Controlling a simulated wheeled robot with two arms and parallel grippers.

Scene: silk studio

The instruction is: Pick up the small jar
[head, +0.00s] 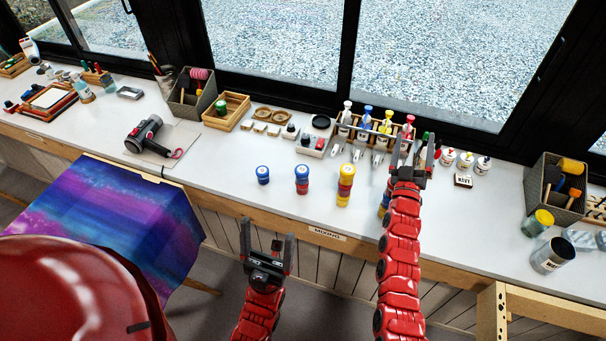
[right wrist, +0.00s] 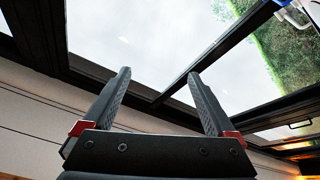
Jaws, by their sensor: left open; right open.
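A single small jar (head: 263,175) with a blue body and pale lid stands on the white worktop. To its right are a red and blue jar stack (head: 302,180) and a taller yellow-topped jar stack (head: 345,185). More jars (head: 383,206) stand partly hidden behind my right arm. My left gripper (head: 267,236) is open and empty, in front of the worktop's edge and below the single jar in the picture. My right gripper (head: 412,150) is open over the worktop, right of the stacks. In the right wrist view nothing is between its fingers (right wrist: 160,103).
A wooden rack of bottles (head: 368,128) stands behind the jar stacks. A hair dryer (head: 146,133) lies to the left. Open cans (head: 551,255) and a grey bin (head: 556,185) stand at right. Dyed cloth (head: 120,225) hangs front left. Worktop around the single jar is clear.

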